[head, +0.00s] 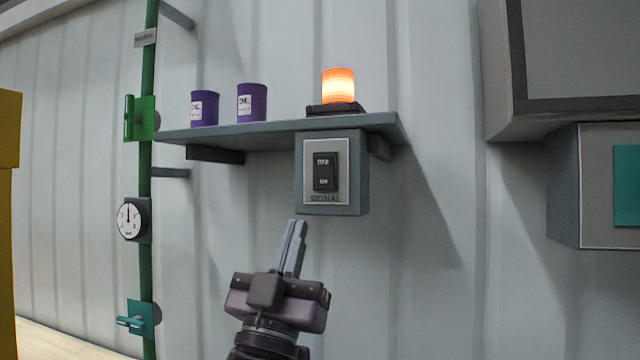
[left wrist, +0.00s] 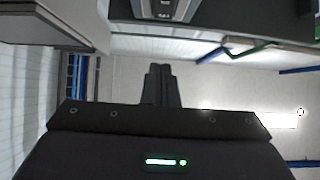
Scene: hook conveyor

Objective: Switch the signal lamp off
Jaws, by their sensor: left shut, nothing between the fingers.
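The signal lamp (head: 338,87) glows orange on its dark base on the wall shelf. Below the shelf is the grey signal box (head: 361,186) with a black rocker switch (head: 325,172) marked OFF at the top and ON at the bottom. The box also shows at the top edge of the left wrist view (left wrist: 165,9). My left gripper (head: 297,224) points up, just below and slightly left of the box, apart from the switch. Its fingers (left wrist: 160,68) are closed together with nothing between them. My right gripper is not in view.
Two purple cans (head: 252,102) stand on the shelf (head: 270,131), left of the lamp. A green pipe (head: 147,185) with valves and a gauge (head: 130,219) runs up the wall at left. A grey cabinet (head: 565,75) juts out at right.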

